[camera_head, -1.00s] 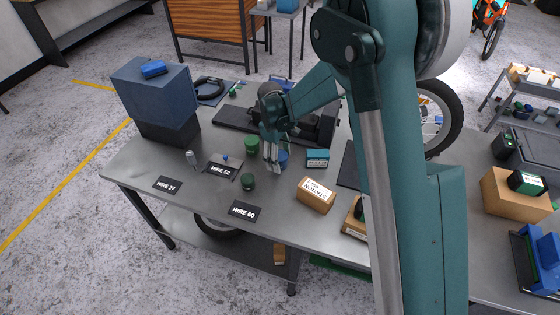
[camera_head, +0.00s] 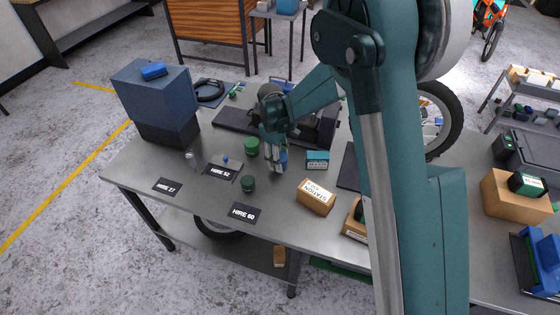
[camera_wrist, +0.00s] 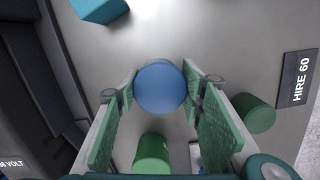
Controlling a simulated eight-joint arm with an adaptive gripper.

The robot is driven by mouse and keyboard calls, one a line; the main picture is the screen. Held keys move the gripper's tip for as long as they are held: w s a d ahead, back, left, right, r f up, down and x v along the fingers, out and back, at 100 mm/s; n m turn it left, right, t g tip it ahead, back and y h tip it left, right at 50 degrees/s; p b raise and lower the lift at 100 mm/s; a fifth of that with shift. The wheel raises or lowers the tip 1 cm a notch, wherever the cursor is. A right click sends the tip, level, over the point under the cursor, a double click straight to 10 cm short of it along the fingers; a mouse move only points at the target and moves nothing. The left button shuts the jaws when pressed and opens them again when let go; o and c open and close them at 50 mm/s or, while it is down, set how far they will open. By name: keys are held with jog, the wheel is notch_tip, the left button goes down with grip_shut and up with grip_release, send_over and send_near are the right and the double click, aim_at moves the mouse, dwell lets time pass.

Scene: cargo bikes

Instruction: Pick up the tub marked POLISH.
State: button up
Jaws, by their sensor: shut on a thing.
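A round blue tub (camera_wrist: 160,87) stands between the green finger pads of my gripper (camera_wrist: 163,92) in the wrist view. In the head view, my gripper (camera_head: 276,160) points down over the workbench, with a bit of the blue tub (camera_head: 283,156) showing at its fingers. My gripper is shut on the blue tub. I see its plain top, and no POLISH marking is readable. Whether it touches the bench I cannot tell. Two green tubs stand nearby, one behind left (camera_head: 251,146) and one in front left (camera_head: 247,183).
The bench (camera_head: 150,160) carries black cards, including HIRE 60 (camera_head: 244,212) and HIRE 52 (camera_head: 221,172). A teal box (camera_head: 317,159) and a cardboard STATION box (camera_head: 316,197) lie to the right. A dark vice-like device stands behind. The front left of the bench is mostly clear.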

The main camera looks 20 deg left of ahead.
jog(key=shift+r, duration=4.95)
